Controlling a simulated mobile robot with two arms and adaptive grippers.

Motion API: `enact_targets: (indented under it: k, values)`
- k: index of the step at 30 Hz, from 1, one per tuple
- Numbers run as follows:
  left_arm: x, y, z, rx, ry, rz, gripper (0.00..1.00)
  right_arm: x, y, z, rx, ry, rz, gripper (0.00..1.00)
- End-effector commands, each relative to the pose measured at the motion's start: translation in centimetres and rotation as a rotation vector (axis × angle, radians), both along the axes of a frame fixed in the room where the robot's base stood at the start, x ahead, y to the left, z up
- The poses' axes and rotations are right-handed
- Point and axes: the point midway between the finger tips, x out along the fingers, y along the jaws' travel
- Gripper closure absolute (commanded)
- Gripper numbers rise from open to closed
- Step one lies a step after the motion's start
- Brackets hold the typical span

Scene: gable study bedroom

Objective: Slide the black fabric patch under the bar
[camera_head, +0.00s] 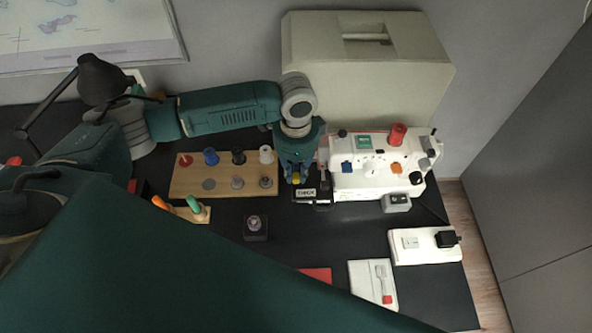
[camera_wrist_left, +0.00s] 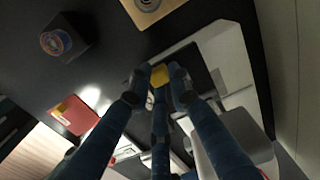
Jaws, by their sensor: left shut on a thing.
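The white sewing machine (camera_head: 380,170) stands on the dark desk at the centre right, with its needle end facing left. A small black flat piece (camera_head: 323,200), which looks like the fabric patch, lies at that end beside a white label (camera_head: 306,192). My left gripper (camera_head: 297,178) reaches down from above just left of the machine. It is shut on a small yellow piece, which shows between the fingertips in the left wrist view (camera_wrist_left: 158,75). I cannot tell whether the yellow piece is joined to the black patch. The bar is too small or hidden to make out. My right gripper is out of view.
A wooden spool rack (camera_head: 223,189) stands left of my gripper. A black block (camera_head: 255,229) is in front. White switch plates (camera_head: 425,246) and (camera_head: 372,284) lie at the right and front. A beige case (camera_head: 365,70) stands behind the machine. My green arm hides the front left.

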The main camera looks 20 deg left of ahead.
Motion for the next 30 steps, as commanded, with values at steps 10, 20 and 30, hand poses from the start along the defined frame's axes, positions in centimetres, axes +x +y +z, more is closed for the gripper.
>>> enact_targets:
  k: [10,20,30]
  values:
    - [0.0,0.0,0.0,0.0,0.0,0.0,0.59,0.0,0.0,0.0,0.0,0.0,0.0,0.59]
    - [0.0,0.0,0.2,-0.001,0.0,0.0,0.59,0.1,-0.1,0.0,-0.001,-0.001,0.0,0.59]
    - [0.1,0.0,6.1,-0.001,-0.004,-0.001,0.59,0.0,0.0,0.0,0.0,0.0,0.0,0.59]
